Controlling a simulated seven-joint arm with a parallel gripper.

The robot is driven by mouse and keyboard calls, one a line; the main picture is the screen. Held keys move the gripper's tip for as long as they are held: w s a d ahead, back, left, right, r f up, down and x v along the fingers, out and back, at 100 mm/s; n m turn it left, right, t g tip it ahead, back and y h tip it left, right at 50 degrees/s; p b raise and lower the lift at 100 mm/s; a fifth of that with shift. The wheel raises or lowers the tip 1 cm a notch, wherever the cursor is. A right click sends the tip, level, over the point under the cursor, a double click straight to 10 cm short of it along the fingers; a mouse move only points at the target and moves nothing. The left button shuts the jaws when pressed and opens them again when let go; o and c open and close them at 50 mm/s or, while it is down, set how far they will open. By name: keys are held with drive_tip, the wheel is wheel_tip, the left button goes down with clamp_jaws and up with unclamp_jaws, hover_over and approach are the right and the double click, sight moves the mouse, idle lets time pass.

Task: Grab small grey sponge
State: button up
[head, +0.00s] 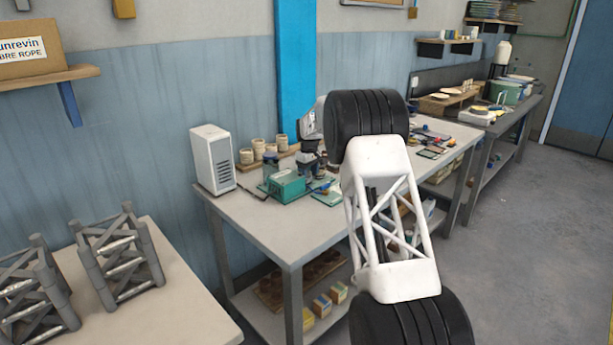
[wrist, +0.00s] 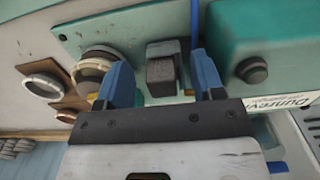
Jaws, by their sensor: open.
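A small dark grey block, which looks like the grey sponge (wrist: 162,70), lies on a pale green surface (wrist: 130,22) in the wrist view. My gripper (wrist: 159,62) is open, with one blue finger on each side of the block. Gaps show between the block and both fingers, so it is not held. I cannot tell how far the fingertips are above the surface. In the head view my arm hides most of the gripper, and I cannot make out the sponge there.
A teal box (wrist: 268,45) with a dark knob stands right of the fingers. In the head view, the workbench (head: 262,225) holds a white vented box (head: 213,160), a teal unit (head: 287,187) and other clutter.

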sight(309, 171)
idle(0.3)
drive_tip(key=c, duration=1)
drive_tip(key=shift+r, duration=0.1)
drive_tip(key=shift+r, duration=4.9)
